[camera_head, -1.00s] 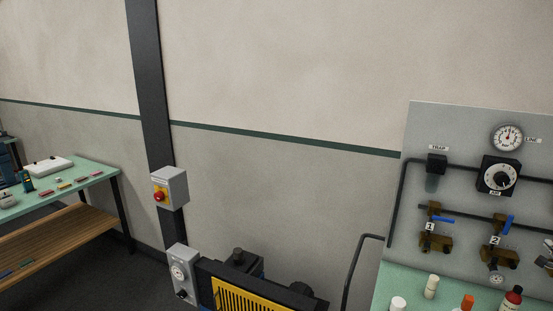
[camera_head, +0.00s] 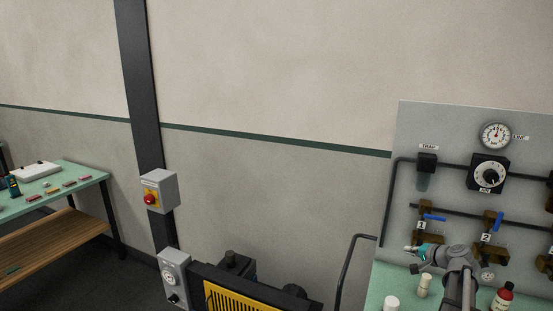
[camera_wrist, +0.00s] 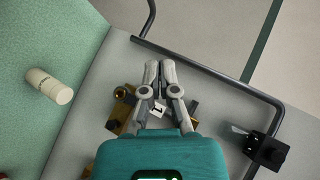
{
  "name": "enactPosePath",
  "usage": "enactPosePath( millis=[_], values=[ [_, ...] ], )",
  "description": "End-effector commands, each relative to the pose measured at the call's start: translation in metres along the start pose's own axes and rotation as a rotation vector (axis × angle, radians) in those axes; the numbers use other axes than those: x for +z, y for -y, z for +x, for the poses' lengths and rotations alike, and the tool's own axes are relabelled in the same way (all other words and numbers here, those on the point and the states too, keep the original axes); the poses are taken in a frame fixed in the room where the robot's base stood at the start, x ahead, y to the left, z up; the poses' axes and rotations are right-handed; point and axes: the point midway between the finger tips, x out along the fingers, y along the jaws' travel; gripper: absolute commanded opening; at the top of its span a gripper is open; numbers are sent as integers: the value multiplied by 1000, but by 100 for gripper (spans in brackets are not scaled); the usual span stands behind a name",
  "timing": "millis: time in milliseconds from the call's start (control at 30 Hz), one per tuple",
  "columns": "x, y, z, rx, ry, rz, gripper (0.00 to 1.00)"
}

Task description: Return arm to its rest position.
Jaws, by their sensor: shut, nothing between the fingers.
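My gripper (camera_head: 409,257) is at the lower right of the head view, in front of the grey valve panel (camera_head: 452,130) and just below the valve tagged 1 (camera_head: 424,219). It points left, and part of my arm shows below it. In the wrist view my gripper (camera_wrist: 159,66) has its two grey fingers close together, shut with nothing held. The tag 1 and brass valve parts (camera_wrist: 120,122) show behind and beside the fingers; the fingers hide part of that valve. I cannot tell whether they touch it.
A black pipe (camera_wrist: 215,73) runs along the panel. A red-button box (camera_head: 159,191) is on the dark post. The wall area between is clear.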

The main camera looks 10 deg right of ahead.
Motion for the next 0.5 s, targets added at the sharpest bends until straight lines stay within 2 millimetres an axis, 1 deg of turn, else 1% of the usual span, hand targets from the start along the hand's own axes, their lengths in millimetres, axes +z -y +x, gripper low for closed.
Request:
enactPosePath(
  millis=[33,200,267,300,467,500],
  values=[
    [23,3,11,24,40,-30,0],
    [85,8,38,110,156,-127,0],
    [107,8,46,141,197,-163,0],
    [121,9,50,161,223,-187,0],
    [176,8,64,245,325,-283,0],
    [190,8,67,265,349,-307,0]
  ],
)
